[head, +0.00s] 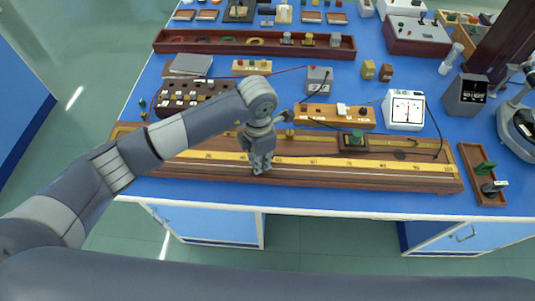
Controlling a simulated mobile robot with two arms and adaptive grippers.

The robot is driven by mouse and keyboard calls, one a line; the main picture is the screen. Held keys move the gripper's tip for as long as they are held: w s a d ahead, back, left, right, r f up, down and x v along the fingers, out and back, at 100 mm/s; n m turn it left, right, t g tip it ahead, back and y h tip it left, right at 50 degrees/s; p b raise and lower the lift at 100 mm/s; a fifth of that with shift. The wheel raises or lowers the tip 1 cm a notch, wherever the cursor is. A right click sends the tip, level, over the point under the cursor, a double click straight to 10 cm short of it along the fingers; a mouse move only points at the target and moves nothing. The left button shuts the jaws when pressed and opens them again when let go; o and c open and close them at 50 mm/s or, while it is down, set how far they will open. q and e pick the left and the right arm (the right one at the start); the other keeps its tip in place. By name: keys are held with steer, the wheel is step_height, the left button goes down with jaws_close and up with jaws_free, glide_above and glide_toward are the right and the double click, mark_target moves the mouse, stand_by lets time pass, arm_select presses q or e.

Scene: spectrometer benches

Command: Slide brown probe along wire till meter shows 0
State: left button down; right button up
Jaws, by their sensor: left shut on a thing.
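The long wooden wire board (400,178) lies along the front of the blue bench, with a yellow numbered scale (325,162) along it. My left gripper (261,168) points down over the scale, left of the board's middle. It is shut on the brown probe, which the fingers almost fully hide; I cannot tell whether its tip touches the wire. The white meter (404,110) stands behind the board to the right. Its needle looks near the middle of the dial, but the exact reading is too small to tell. My right gripper is out of view.
A dark block with a green knob (354,139) sits on the board right of my gripper. Behind are a wooden box with terminals (335,114), a grey block (319,79) and a dark plug box (180,98). A switch tray (482,175) stands right. Black leads cross the board.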

arm_select(q)
steer(key=shift+a+f, duration=0.15)
steer(key=shift+a, duration=0.05)
stand_by(0.4)
steer(key=shift+s+f+b, duration=0.1)
steer(key=shift+f+b, duration=0.1)
steer(key=shift+b, duration=0.15)
stand_by(3.0)
stand_by(1.0)
steer(key=c, duration=1.5)
jaws_free()
steer(key=shift+d, duration=0.1)
steer(key=shift+c, duration=0.2)
steer(key=shift+o, duration=0.4)
steer(key=shift+w, duration=0.2)
steer(key=shift+r, duration=0.15)
